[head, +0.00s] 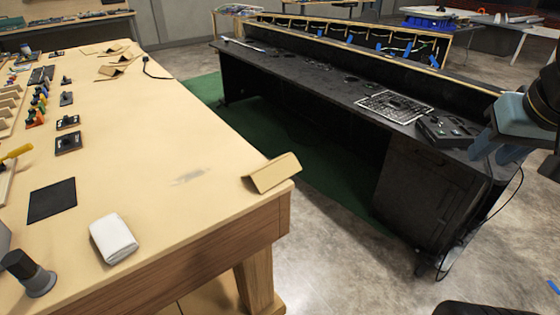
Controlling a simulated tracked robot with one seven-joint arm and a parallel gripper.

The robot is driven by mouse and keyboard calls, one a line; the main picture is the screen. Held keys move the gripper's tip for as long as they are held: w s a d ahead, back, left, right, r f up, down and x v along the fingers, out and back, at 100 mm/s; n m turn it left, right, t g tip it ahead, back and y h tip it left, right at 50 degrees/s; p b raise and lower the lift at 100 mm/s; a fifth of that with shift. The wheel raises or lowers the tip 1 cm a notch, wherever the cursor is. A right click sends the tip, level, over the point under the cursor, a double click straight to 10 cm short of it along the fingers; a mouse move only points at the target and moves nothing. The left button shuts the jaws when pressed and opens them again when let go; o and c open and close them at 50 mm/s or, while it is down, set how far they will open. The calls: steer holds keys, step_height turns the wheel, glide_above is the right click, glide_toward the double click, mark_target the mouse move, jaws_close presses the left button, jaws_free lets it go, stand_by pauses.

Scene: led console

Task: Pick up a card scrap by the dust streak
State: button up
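A folded tan card scrap (272,173) rests tilted near the right corner of the light wooden table (150,130). A faint grey dust streak (188,176) lies on the tabletop a little left of it, with bare wood between them. More card pieces (112,71) lie at the table's far end. Parts of my arm show at the right edge, over the dark console.
A folded white cloth (113,238) and a black square pad (52,200) lie on the near left tabletop. A dark knob-like object (30,272) stands at the near left corner. A long black console (330,90) stands across a floor gap to the right.

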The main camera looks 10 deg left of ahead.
steer(key=w+a+f+g+y, duration=0.5)
steer(key=w+a+f+g, duration=0.1)
steer(key=w+a, duration=0.55)
steer(key=m+g+y, duration=0.3)
steer(key=y, duration=0.4)
glide_toward(290, 153)
steer(key=shift+w+f+x, duration=0.15)
steer(key=shift+w+x, duration=0.15)
steer(key=shift+x, duration=1.45)
steer(key=shift+w+f+x, duration=0.2)
steer(key=shift+w+x, duration=0.05)
steer(key=shift+x, duration=1.5)
steer(key=shift+w+f+x, duration=0.15)
steer(key=shift+w+x, duration=0.15)
steer(key=shift+x, duration=1.4)
steer(key=shift+c, duration=0.3)
jaws_close()
